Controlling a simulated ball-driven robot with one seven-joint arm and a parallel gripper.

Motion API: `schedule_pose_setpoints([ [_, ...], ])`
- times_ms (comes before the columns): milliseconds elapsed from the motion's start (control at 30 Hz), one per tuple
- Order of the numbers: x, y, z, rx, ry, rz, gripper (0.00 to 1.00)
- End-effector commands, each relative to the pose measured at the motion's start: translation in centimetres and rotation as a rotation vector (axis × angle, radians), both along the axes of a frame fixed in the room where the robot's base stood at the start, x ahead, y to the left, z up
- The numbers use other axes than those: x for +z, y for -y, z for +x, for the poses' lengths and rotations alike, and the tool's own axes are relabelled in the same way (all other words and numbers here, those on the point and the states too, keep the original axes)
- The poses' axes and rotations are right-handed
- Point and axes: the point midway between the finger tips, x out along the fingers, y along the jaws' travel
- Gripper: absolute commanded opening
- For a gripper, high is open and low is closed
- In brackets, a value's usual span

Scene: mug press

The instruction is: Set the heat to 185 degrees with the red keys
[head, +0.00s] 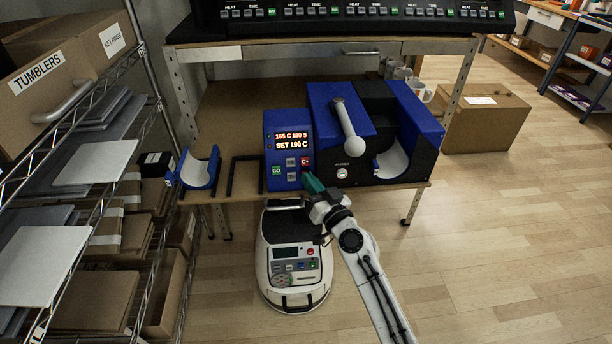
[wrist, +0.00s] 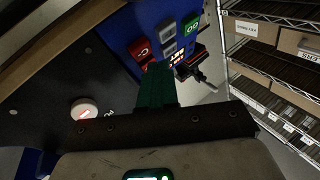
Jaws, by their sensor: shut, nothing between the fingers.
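The blue control box (head: 290,150) shows "165 C 180 S" over "SET 190 C" on its display (head: 290,139). Its upper red key, marked C+ (head: 305,161), is visible in the head view; the lower red key is hidden there behind my gripper. In the wrist view a red key marked C (wrist: 141,48) shows beside a grey key (wrist: 167,34). My gripper (head: 310,181) is shut and empty, its green fingertips (wrist: 157,70) close to the red keys. I cannot tell whether they touch a key.
A green GO key (head: 276,170) is at the box's lower left. The mug press with its white-knobbed lever (head: 348,128) stands close on the right, with a round button (head: 342,173) on its front. A blue cradle (head: 199,171) stands left.

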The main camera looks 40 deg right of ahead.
Motion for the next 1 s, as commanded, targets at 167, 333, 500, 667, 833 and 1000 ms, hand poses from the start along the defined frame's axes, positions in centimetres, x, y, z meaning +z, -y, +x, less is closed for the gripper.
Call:
schedule_pose_setpoints([
  [167,0.00,0.00,0.00,0.000,0.000,0.000,0.00],
  [333,0.00,0.00,0.00,0.000,0.000,0.000,0.00],
  [500,0.00,0.00,0.00,0.000,0.000,0.000,0.00],
  [667,-0.04,0.01,0.02,0.000,0.000,0.000,0.00],
  [833,-0.39,0.21,0.34,0.001,0.000,0.000,0.00],
  [1000,-0.42,0.41,0.63,0.001,0.001,0.000,0.00],
])
